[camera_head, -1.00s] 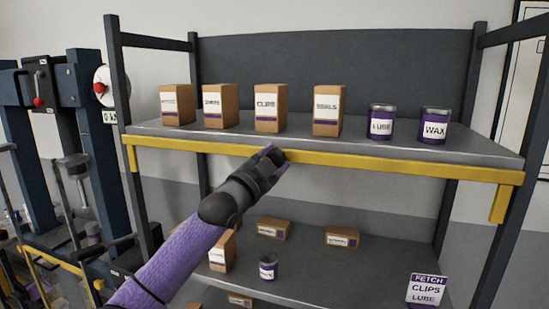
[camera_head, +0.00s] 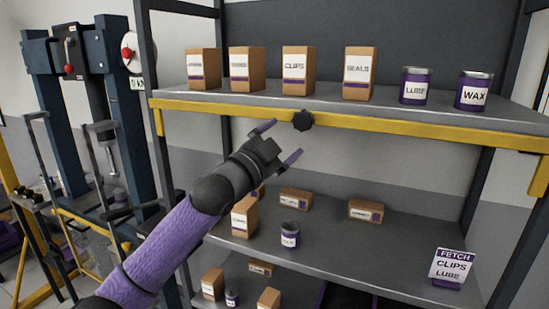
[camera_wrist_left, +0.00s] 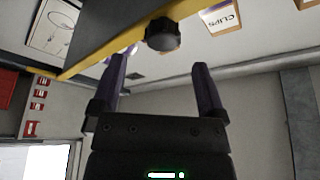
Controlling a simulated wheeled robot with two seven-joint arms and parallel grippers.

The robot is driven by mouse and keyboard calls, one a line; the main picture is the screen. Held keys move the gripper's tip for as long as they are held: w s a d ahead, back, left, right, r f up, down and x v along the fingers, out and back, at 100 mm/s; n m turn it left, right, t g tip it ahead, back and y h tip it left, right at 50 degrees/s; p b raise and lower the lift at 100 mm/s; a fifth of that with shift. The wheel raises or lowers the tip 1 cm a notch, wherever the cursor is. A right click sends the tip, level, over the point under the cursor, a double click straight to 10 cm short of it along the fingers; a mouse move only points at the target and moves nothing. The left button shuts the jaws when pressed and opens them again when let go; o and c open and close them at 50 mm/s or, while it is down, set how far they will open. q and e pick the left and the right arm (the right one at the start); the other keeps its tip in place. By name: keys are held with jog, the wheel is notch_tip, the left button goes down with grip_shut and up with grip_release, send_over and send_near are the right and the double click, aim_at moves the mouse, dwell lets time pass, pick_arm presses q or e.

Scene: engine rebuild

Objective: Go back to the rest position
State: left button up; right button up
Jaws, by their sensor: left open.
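My left gripper (camera_head: 278,143) is open and empty, just below the yellow front rail (camera_head: 330,121) of the upper shelf. A dark round knob (camera_head: 303,120) shows between its fingertips and the rail in the head view. In the left wrist view the two purple fingers (camera_wrist_left: 160,80) are spread apart with nothing between them, and the knob (camera_wrist_left: 163,34) lies beyond them. The CLIPS box (camera_head: 298,71) stands on the upper shelf and also shows in the left wrist view (camera_wrist_left: 222,18). My right gripper is in neither view.
The upper shelf also holds a SEALS box (camera_head: 358,73), other boxes (camera_head: 247,69), a LUBE can (camera_head: 415,86) and a WAX can (camera_head: 474,91). The lower shelf carries small boxes, a can (camera_head: 290,234) and a FETCH sign (camera_head: 453,266). A blue press (camera_head: 60,110) stands at left.

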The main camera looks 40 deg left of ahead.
pick_arm(q)
jog(key=v, duration=0.3)
jog(key=shift+b, duration=0.4)
jog(key=shift+f, duration=0.1)
